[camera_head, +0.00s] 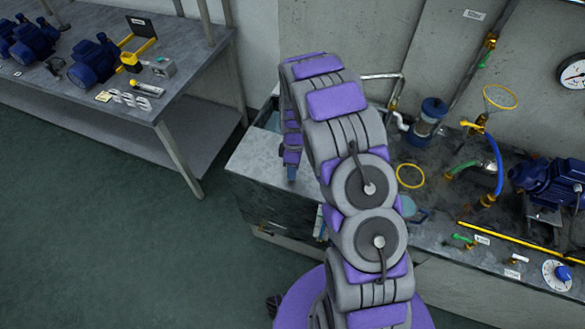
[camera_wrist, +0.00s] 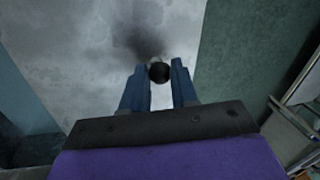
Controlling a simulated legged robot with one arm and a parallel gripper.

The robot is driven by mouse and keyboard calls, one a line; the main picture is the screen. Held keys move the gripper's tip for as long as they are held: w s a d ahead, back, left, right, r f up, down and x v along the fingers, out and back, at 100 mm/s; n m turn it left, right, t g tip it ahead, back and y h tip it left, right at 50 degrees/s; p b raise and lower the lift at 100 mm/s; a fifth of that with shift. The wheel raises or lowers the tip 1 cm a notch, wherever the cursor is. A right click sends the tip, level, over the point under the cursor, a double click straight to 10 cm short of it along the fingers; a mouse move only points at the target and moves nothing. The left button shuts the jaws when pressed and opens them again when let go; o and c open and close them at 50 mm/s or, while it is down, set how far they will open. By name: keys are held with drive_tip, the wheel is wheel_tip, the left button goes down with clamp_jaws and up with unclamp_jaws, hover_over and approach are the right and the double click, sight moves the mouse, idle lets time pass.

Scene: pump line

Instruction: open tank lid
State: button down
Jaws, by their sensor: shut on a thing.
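My gripper (camera_wrist: 159,66) has two blue fingers, closed on a small black round knob (camera_wrist: 159,73) in the wrist view. The knob stands over a mottled light grey surface (camera_wrist: 70,50), which looks like the tank lid; I cannot tell whether it is raised. A dark blurred shadow lies on this surface just beyond the knob. In the head view my gripper (camera_head: 291,173) points down over the grey tank top (camera_head: 258,158) at the left end of the bench. My arm hides much of the tank, and the knob is not visible there.
To the right, the bench holds a pump (camera_head: 550,184), a blue hose (camera_head: 496,168), yellow rings (camera_head: 410,176) and a yellow rod (camera_head: 515,242). A separate table (camera_head: 190,75) with several blue motors stands at the upper left. The green floor (camera_head: 120,240) between is clear.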

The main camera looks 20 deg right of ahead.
drive_tip(key=w+d+p, duration=0.2)
drive_tip(key=w+d, duration=0.8)
drive_tip(key=w, duration=0.4)
drive_tip(key=shift+w+d, duration=0.3)
drive_tip(key=shift+w, duration=0.05)
idle(0.4)
drive_tip(key=c, duration=0.9)
unclamp_jaws()
drive_tip(key=shift+w+d+r+p, duration=0.25)
drive_tip(key=shift+w+r+p, duration=0.25)
drive_tip(key=shift+r, duration=2.3)
drive_tip(key=shift+w+d+r+p, duration=0.2)
drive_tip(key=shift+w+r+p, duration=0.25)
drive_tip(key=shift+r, duration=2.4)
drive_tip(key=shift+w+d+r+p, duration=0.3)
drive_tip(key=shift+w+r, duration=0.35)
drive_tip(key=shift+r, duration=2.15)
